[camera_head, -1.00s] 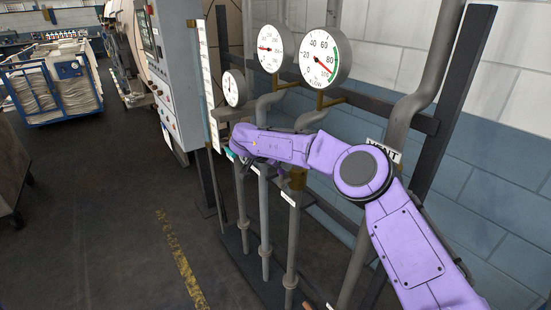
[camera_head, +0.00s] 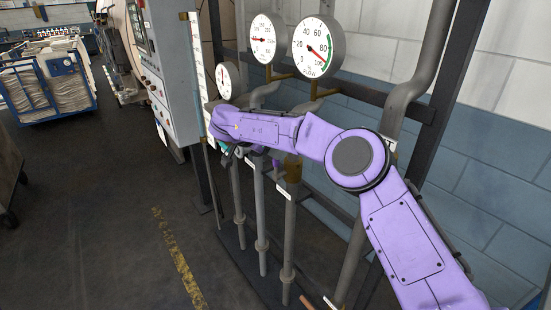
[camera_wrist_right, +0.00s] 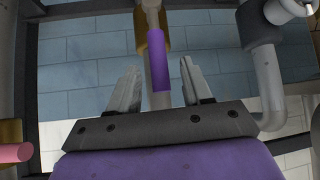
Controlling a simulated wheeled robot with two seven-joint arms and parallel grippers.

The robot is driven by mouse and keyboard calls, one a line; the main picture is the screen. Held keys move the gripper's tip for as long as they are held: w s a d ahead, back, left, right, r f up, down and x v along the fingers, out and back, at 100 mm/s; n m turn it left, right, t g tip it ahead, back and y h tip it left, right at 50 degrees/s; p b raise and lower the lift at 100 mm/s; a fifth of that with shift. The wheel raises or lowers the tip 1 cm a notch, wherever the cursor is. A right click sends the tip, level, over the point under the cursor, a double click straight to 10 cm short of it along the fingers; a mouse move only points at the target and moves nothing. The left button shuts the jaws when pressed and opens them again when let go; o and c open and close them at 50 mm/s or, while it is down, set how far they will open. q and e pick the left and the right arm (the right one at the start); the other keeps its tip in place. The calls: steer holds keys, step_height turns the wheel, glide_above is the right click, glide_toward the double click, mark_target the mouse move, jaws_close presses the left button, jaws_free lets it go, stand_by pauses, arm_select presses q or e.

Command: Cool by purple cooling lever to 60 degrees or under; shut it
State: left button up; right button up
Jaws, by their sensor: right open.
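The purple cooling lever (camera_wrist_right: 158,60) hangs in the middle of the right wrist view below a brass fitting (camera_wrist_right: 152,25). It stands between the two spread fingers of my right gripper (camera_wrist_right: 160,78), with a gap on each side. In the head view a small purple piece (camera_head: 276,166) shows just below my right forearm, likely the same lever. My right gripper is open, mostly hidden behind my purple wrist. Three round gauges hang above: a small left one (camera_head: 228,80), a middle one (camera_head: 267,39) and a large flow gauge (camera_head: 318,48), its red needle near 100. My left gripper is out of view.
A pink bar (camera_wrist_right: 12,153) shows at the left of the wrist view. Vertical grey pipes (camera_head: 260,215) and a dark frame (camera_head: 458,95) stand around my arm. A grey control cabinet (camera_head: 170,75) is at left. A linen cart (camera_head: 47,85) stands far left; dark floor is clear between.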

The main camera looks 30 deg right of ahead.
steer(key=v, duration=0.5)
steer(key=shift+a+r+b, duration=0.2)
steer(key=shift+a+b, duration=0.05)
steer(key=shift+b, duration=0.05)
stand_by(7.2)
